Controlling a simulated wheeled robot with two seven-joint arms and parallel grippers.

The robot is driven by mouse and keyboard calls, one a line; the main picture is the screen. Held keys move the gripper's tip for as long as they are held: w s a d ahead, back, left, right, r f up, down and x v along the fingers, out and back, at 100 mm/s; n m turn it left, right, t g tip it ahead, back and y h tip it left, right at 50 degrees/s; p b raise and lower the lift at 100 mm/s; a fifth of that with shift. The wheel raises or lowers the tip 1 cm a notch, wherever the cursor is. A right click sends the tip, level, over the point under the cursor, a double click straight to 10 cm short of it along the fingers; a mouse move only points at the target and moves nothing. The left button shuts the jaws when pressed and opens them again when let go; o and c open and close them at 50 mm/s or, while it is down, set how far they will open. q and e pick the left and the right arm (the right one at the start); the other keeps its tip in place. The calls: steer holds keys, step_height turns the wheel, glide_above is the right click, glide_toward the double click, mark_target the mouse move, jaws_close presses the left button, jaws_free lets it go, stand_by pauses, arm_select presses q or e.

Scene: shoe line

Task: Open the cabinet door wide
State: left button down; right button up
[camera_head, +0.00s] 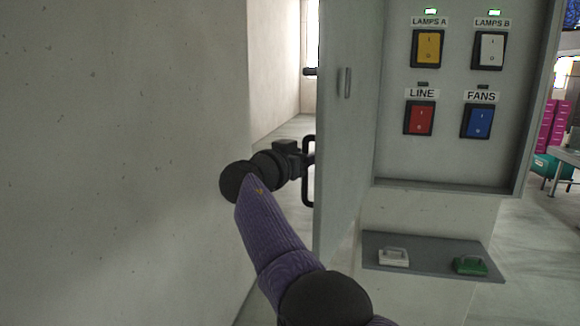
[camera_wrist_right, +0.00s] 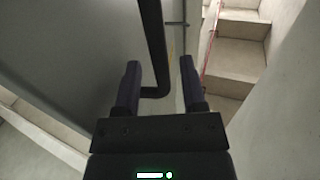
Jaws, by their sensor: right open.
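The grey cabinet door (camera_head: 342,130) stands swung out from the left side of the cabinet (camera_head: 450,187), so the switches inside show. A black bar handle (camera_head: 308,190) is on the door's outer face, at its left edge in the head view. My right gripper (camera_head: 306,160) is at the handle. In the right wrist view the gripper (camera_wrist_right: 160,80) is open, with the handle (camera_wrist_right: 155,50) running between its two fingers. I see no firm grip on it. The door's outer face (camera_wrist_right: 75,50) fills the left of that view. My left gripper is not in view.
A concrete wall (camera_head: 120,130) fills the left. Inside the cabinet are yellow (camera_head: 428,48), white (camera_head: 489,50), red (camera_head: 420,118) and blue (camera_head: 478,121) switches. A shelf (camera_head: 430,262) below holds a white (camera_head: 394,257) and a green item (camera_head: 470,265). Steps (camera_wrist_right: 236,65) show in the wrist view.

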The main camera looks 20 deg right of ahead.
steer(key=b+v, duration=0.3)
steer(key=v, duration=0.5)
steer(key=shift+s+a, duration=0.25)
steer(key=shift+a, duration=0.05)
steer(key=shift+f, duration=0.1)
